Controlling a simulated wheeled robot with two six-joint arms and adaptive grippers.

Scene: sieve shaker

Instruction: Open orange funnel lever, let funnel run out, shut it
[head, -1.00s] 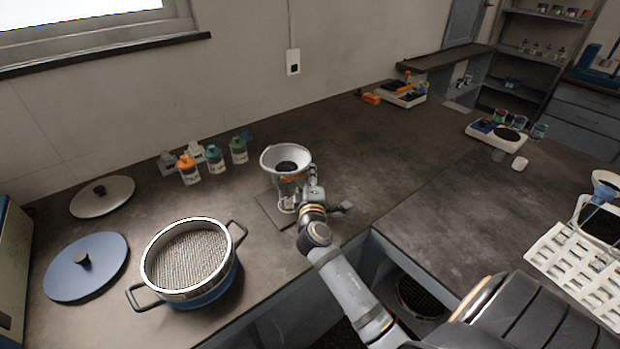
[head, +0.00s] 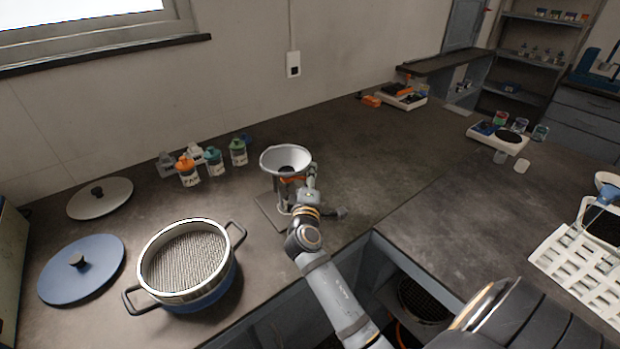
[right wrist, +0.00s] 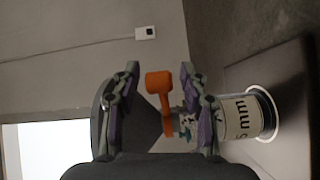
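The funnel (head: 271,160) is a pale metal cone on a stand with a flat base plate (head: 265,210); a small dark patch of material shows in its bottom. Its orange lever (head: 291,180) is partly hidden in the head view by my right gripper (head: 311,178). In the right wrist view the orange lever (right wrist: 159,84) lies between the fingers of my right gripper (right wrist: 160,108), with gaps on both sides; the fingers are open. A clear jar labelled "5 mm" (right wrist: 243,118) stands below the funnel, with a little material visible. My left gripper is out of view.
A sieve pot (head: 185,262) with two handles stands left of the funnel, with a blue lid (head: 82,270) and a grey lid (head: 100,198) beyond. Several capped bottles (head: 214,162) stand behind.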

